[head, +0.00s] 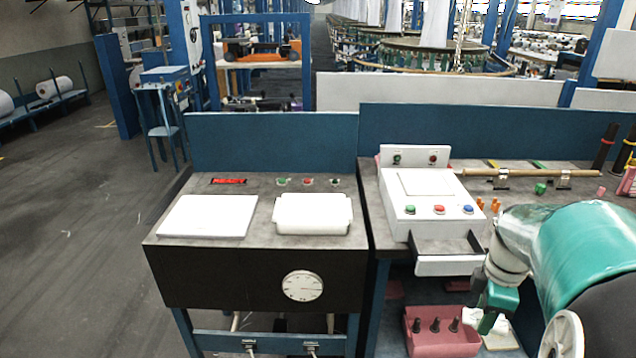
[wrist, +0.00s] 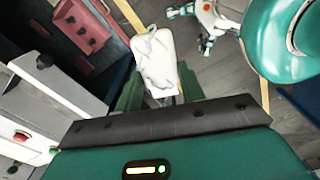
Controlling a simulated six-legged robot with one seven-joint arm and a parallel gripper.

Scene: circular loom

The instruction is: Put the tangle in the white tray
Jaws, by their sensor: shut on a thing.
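The tangle (wrist: 157,74) is a crumpled white bundle between my gripper's green fingers in the wrist view. My gripper (head: 488,322) is shut on it, low at the right in the head view, where white parts of the tangle (head: 474,315) show beside the fingers.
A white control box (head: 430,205) with an open drawer (head: 450,264) is above on the bench.

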